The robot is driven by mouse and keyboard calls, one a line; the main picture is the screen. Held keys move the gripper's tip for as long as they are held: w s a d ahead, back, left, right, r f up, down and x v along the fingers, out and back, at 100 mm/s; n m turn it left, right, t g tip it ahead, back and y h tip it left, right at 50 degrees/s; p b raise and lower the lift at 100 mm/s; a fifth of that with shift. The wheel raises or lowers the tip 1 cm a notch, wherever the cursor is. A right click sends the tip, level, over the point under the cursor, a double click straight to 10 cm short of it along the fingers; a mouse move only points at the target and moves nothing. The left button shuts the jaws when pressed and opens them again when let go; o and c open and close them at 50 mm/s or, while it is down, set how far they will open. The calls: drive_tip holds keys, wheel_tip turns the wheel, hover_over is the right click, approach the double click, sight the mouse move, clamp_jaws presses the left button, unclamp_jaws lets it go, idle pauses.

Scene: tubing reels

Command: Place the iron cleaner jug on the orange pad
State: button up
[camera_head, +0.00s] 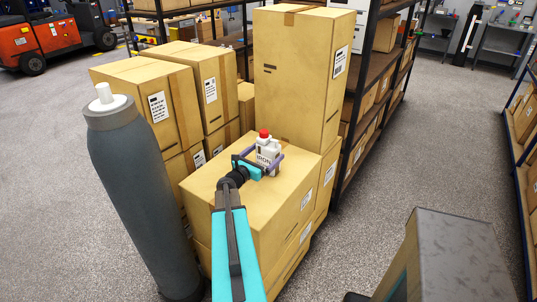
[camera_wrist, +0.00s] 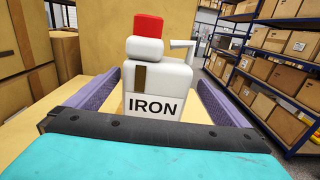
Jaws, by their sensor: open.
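The iron cleaner jug (camera_head: 267,152) is white with a red cap and stands upright on top of a cardboard box. In the wrist view the jug (camera_wrist: 152,78) shows its "IRON" label and a handle at right. My gripper (camera_head: 267,158) is open, with its purple fingers on either side of the jug. In the wrist view the fingers of my gripper (camera_wrist: 155,95) appear apart from the jug on both sides. No orange pad shows in either view.
The box (camera_head: 235,195) under the jug has a taller box (camera_head: 300,75) behind it and stacked boxes (camera_head: 150,95) at left. A grey cylinder with a white top (camera_head: 130,190) stands at front left. Shelving (camera_head: 375,85) runs behind right. Open floor (camera_head: 430,150) lies right.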

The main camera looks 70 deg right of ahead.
sight(273, 144)
drive_tip(key=shift+x, duration=0.8)
drive_tip(key=shift+d, duration=0.1)
drive_tip(key=shift+s+d+r+p, duration=0.1)
drive_tip(key=shift+d+r+p, duration=0.05)
drive_tip(key=shift+d+p, duration=0.55)
drive_tip(key=shift+d+r+p, duration=0.1)
drive_tip(key=shift+d+p, duration=0.45)
drive_tip(key=shift+d, duration=0.25)
drive_tip(key=shift+p+x, duration=0.4)
drive_tip(key=shift+x, duration=0.7)
drive_tip(key=shift+a+f, duration=0.1)
drive_tip(key=shift+f, duration=0.05)
drive_tip(key=shift+c, duration=0.3)
drive_tip(key=c, duration=2.1)
drive_tip(key=shift+o, duration=0.2)
drive_tip(key=shift+r, duration=0.3)
